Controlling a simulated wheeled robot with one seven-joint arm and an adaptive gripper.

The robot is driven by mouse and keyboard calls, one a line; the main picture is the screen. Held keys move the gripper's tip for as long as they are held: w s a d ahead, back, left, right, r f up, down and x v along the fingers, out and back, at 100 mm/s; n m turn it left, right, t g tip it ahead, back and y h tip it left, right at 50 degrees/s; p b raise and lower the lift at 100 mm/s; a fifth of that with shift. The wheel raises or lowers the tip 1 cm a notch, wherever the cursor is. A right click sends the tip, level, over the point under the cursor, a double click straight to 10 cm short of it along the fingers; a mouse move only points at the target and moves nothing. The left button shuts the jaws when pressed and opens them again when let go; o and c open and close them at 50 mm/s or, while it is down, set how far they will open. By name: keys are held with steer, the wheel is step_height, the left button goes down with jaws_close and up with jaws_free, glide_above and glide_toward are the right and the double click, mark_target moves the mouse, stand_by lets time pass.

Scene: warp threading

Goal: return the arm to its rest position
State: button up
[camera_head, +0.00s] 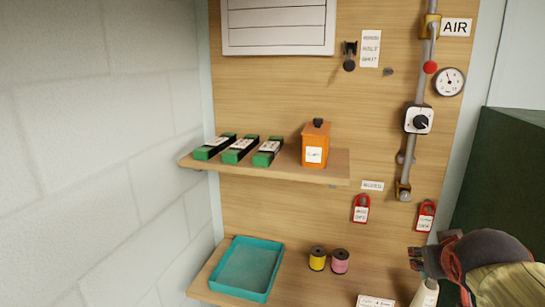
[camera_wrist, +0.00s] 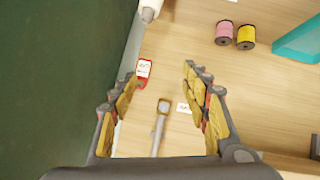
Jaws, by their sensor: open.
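My gripper (camera_head: 418,267) is at the lower right of the head view, in front of the wooden board and near a white cone-shaped object (camera_head: 426,294). In the wrist view my gripper (camera_wrist: 157,86) shows two dark fingers with yellowish pads spread wide apart. Nothing is held between them. Through the gap I see the board, a red lock-shaped tag (camera_wrist: 144,72) and the end of a grey pipe (camera_wrist: 160,125), all beyond the fingers.
A shelf (camera_head: 335,167) holds green boxes and an orange canister (camera_head: 315,146). Below are a teal tray (camera_head: 236,290), a yellow spool (camera_head: 317,258) and a pink spool (camera_head: 340,261). A dark green block (camera_head: 505,180) stands at right. Open space lies at left before the wall.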

steer(key=s+a+f+g+y+b, duration=0.2)
steer(key=s+a+f+b, duration=0.2)
steer(key=s+a+f, duration=0.3)
steer(key=s+a+f+n+g+y+b, duration=0.1)
steer(key=s+a+f+b, duration=0.3)
steer(key=f, duration=1.2)
steer(key=s+a+g+y, duration=0.1)
steer(key=s+a, duration=0.3)
steer(key=s, duration=0.2)
steer(key=shift+s+a+f+b, duration=0.15)
steer(key=shift+s+a+b, duration=0.1)
steer(key=shift+b, duration=0.15)
